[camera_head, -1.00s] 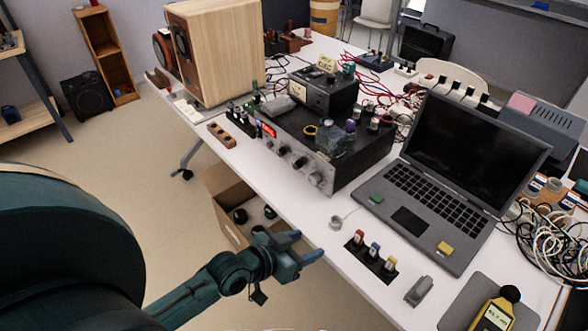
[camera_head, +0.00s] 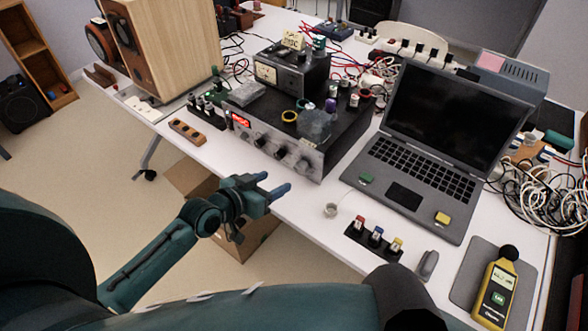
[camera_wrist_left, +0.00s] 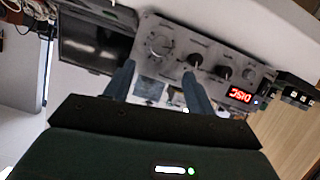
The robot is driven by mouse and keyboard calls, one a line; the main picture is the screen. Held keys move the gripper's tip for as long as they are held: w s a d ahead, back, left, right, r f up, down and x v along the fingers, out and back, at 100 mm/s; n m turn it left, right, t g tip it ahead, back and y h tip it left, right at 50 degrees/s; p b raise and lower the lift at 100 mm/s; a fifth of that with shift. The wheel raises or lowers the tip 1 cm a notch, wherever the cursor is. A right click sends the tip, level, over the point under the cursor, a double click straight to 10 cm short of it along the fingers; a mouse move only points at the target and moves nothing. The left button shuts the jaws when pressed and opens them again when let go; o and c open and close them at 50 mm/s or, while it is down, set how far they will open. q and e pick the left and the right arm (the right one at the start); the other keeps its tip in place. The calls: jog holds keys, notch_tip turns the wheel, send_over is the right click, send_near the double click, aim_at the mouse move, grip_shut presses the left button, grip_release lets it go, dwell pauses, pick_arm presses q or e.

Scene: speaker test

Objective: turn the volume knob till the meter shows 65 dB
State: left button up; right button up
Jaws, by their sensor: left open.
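The amplifier (camera_head: 330,140) stands on the table, its front panel facing my left arm. The panel has a red display (camera_head: 240,120), two dark knobs and a silver knob (camera_head: 303,166) at its right end. Which is the volume knob is not legible. My left gripper (camera_head: 277,181) is open and empty, in front of the panel and apart from it. In the left wrist view, the open fingers (camera_wrist_left: 157,76) point at the panel, with the large silver knob (camera_wrist_left: 160,45) beyond and between them. The yellow sound meter (camera_head: 497,292) lies at front right; its reading is too small to read. My right gripper is out of view.
A wooden speaker (camera_head: 165,50) stands at the left. An open laptop (camera_head: 405,197) is right of the amplifier. A cardboard box (camera_head: 245,240) is below the table edge.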

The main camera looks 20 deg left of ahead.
aim_at(299, 169)
pick_arm(q)
jog(key=x, duration=1)
jog(key=shift+f+b, duration=0.1)
jog(key=shift+b, duration=0.3)
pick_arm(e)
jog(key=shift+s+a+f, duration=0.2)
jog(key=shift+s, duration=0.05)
